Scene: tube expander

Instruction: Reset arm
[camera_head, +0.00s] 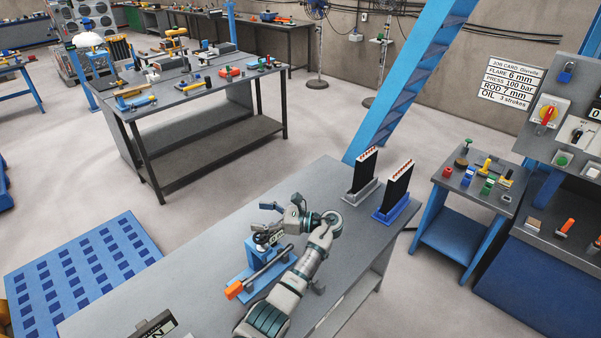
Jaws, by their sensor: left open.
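My left arm (290,284) comes in from the bottom of the view and reaches over the grey workbench (215,262). Its wrist bends back so that my left gripper (268,222) points left. The gripper is open, and I see nothing between its fingers. It is above or beside the blue bench tool (258,270), which has a lever with an orange grip (234,290). The gripper and arm hide part of this tool, and I cannot tell whether they touch it. My right gripper is not in view.
Two racks with dark panels, one on a grey base (360,192) and one on a blue base (397,212), stand at the bench's far right. A dark device (150,328) lies at the bottom left. A small blue table (447,222) and control panel (562,110) are right. The bench's left part is clear.

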